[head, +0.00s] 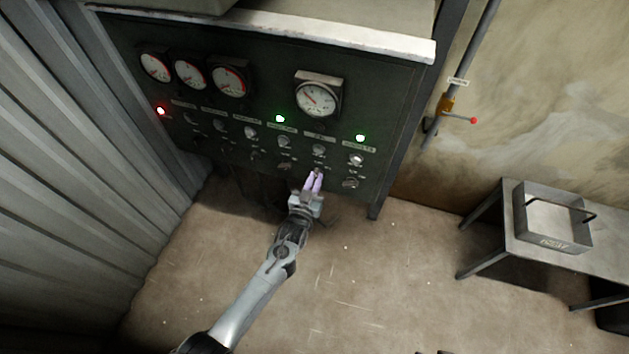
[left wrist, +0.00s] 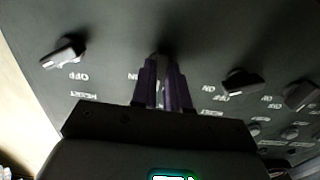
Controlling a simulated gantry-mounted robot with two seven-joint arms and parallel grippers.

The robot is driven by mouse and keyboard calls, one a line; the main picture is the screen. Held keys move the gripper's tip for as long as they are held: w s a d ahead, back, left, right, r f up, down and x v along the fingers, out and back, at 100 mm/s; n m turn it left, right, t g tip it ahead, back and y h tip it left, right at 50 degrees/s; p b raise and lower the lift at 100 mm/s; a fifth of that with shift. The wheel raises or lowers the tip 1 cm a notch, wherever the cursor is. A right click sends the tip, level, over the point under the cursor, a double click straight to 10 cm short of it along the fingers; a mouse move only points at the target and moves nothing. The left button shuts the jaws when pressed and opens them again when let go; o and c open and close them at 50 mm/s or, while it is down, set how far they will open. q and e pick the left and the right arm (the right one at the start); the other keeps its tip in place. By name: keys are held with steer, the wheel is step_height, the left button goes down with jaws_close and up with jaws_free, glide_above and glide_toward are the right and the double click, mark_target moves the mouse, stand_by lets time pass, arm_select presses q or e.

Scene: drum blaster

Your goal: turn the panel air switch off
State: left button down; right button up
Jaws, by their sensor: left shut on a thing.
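The dark control panel (head: 200,60) carries rows of switch knobs under small labels too blurred to read, so I cannot tell which one is the air switch. My left gripper (head: 315,174) reaches up to the lower row of knobs, with its purple fingers close together on one knob. That knob is mostly hidden by the fingers. In the left wrist view, the fingers (left wrist: 162,75) meet the panel between a knob marked OFF on the left (left wrist: 64,51) and another dark knob on the right (left wrist: 242,82). My right gripper is not in view.
Several round gauges (head: 228,81) sit above the knobs. One red lamp (head: 160,111) and two green lamps (head: 280,118) (head: 360,138) are lit. A wall pipe has a red-tipped valve lever (head: 460,118). A metal tray (head: 552,244) stands on a bench at right.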

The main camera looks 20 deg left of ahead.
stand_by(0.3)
arm_select(q)
steer(key=c, duration=1.1)
jaws_free()
steer(key=shift+s, duration=0.1)
steer(key=shift+s, duration=0.3)
steer(key=s, duration=0.3)
steer(key=s+p, duration=0.1)
steer(key=s, duration=0.6)
steer(key=shift+d+p, duration=0.3)
steer(key=shift+p, duration=0.05)
